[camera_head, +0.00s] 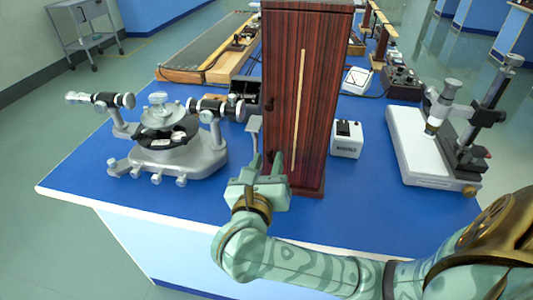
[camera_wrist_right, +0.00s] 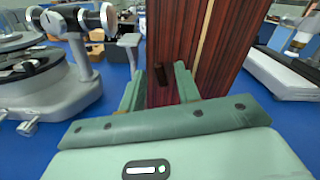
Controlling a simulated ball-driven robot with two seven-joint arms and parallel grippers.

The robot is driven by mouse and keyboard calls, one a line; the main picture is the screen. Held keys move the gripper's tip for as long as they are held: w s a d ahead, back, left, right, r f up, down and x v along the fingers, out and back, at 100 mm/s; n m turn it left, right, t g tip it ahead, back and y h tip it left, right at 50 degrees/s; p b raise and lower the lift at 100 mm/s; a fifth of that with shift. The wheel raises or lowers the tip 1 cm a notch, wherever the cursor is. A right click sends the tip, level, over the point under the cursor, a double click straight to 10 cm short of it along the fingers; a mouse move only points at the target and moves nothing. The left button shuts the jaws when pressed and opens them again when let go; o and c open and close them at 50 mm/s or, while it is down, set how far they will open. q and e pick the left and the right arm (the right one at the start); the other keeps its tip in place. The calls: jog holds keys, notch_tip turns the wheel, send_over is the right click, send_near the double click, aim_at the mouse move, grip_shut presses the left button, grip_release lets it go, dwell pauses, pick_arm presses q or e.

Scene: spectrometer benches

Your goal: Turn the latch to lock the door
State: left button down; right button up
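A tall, dark red-brown wooden cabinet (camera_head: 316,70) stands upright on the blue bench; its door looks shut. A small dark knob-like piece, likely the latch (camera_wrist_right: 160,74), sticks out from the cabinet's face in the right wrist view. My right gripper (camera_head: 267,163) is at the lower left of the cabinet front. Its fingers (camera_wrist_right: 158,88) are open, with the dark piece showing between them and a gap on either side. I cannot tell whether the fingertips touch the wood. Another small dark fitting (camera_head: 268,104) is higher on the cabinet's left edge. My left gripper is not in view.
A grey spectrometer (camera_head: 190,158) stands close to the left of the cabinet. A small white box (camera_head: 347,140) and a white-based microscope stand (camera_head: 418,150) are to the right. The blue bench top (camera_head: 390,215) is clear in front.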

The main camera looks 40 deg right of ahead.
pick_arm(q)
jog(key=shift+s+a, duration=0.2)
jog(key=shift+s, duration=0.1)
pick_arm(e)
grip_shut()
jog(key=m+b, duration=0.2)
jog(key=shift+f+m, duration=0.3)
jog(key=shift+r+m, duration=0.15)
jog(key=shift+m, duration=0.25)
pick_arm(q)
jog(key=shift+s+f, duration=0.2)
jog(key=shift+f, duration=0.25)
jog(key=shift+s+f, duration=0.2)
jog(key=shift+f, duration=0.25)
pick_arm(e)
jog(key=shift+d+r, duration=0.1)
jog(key=shift+r, duration=0.05)
grip_release()
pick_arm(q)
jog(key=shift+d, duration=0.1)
